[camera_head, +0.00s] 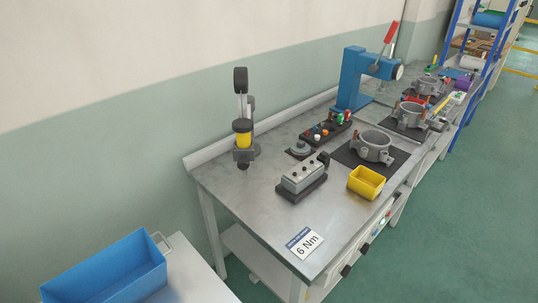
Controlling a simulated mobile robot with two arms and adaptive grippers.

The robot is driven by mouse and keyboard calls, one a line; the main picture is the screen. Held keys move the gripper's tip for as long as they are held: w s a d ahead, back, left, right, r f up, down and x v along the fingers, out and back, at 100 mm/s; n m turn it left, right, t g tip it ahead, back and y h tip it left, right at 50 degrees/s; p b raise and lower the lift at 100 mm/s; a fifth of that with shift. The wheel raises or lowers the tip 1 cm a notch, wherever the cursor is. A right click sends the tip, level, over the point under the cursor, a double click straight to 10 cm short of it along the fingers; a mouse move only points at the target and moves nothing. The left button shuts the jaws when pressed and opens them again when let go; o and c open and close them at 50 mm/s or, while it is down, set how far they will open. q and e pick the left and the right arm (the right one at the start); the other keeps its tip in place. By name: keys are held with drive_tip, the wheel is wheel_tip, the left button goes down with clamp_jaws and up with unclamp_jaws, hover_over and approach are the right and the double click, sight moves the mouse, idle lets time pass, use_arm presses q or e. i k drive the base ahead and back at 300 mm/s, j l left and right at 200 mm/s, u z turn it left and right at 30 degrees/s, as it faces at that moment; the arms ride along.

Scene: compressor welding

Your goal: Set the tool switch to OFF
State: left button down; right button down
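Neither of my grippers is in view. No part is clearly marked as the tool switch, and no ON or OFF lettering can be read. A small panel with a green button (382,221) sits on the front edge of the metal workbench (240,189). A red spot (388,213) shows beside the button. A grey metal block (303,175) with a black knob at its right end rests on a dark base on the bench. I cannot tell which of these is the switch or what position it is in.
A yellow bin (366,182) stands near the bench's front edge, beside a grey ring-shaped housing (372,146) on a black mat. A blue crate (105,272) is lower left. Green floor on the right is clear.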

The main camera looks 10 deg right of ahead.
sight(367, 247)
drive_tip(key=l+z, duration=0.35)
drive_tip(key=i+l+z, duration=0.1)
drive_tip(key=z, duration=0.25)
drive_tip(key=i+l+z, duration=0.1)
drive_tip(key=z, duration=0.2)
drive_tip(key=l, duration=0.1)
